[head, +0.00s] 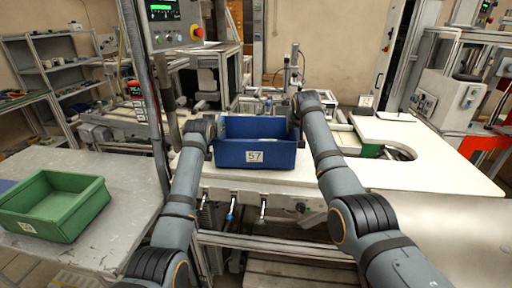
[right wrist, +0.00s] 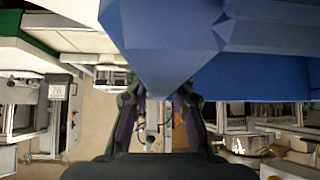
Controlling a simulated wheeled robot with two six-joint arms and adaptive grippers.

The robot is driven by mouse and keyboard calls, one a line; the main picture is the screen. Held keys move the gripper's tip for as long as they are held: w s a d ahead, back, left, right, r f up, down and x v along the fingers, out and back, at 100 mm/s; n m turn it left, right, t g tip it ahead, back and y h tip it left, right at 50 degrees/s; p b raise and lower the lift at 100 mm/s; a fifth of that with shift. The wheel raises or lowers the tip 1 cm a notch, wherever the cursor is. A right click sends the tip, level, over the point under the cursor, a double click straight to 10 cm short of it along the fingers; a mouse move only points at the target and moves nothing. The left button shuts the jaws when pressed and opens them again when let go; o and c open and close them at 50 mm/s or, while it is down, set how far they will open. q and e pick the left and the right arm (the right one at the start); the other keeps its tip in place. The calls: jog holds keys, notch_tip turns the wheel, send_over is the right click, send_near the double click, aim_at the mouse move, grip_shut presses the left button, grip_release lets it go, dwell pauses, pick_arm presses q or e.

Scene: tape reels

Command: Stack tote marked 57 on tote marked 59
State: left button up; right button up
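The blue tote marked 57 (head: 230,155) stands upright on the white worktop, near its front edge, between my two arms. It also fills the top of the right wrist view (right wrist: 165,45). My right gripper (head: 292,118) is at the tote's right end; in the right wrist view its fingers (right wrist: 161,95) are spread, with a blue corner of the tote between their tips. Contact is unclear. My left gripper (head: 214,128) is at the tote's left end, its fingers mostly hidden. A green tote (head: 72,225) stands on the left table; its label is too small to read surely.
The grey left table (head: 120,215) has bare room right of the green tote. A blue object (head: 5,185) is cut off at the left edge. A post with a control panel rises between the tables. The white worktop (head: 425,178) is clear at right.

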pick_arm(q)
grip_shut()
pick_arm(e)
grip_shut()
pick_arm(q)
jog(key=shift+r, duration=0.1)
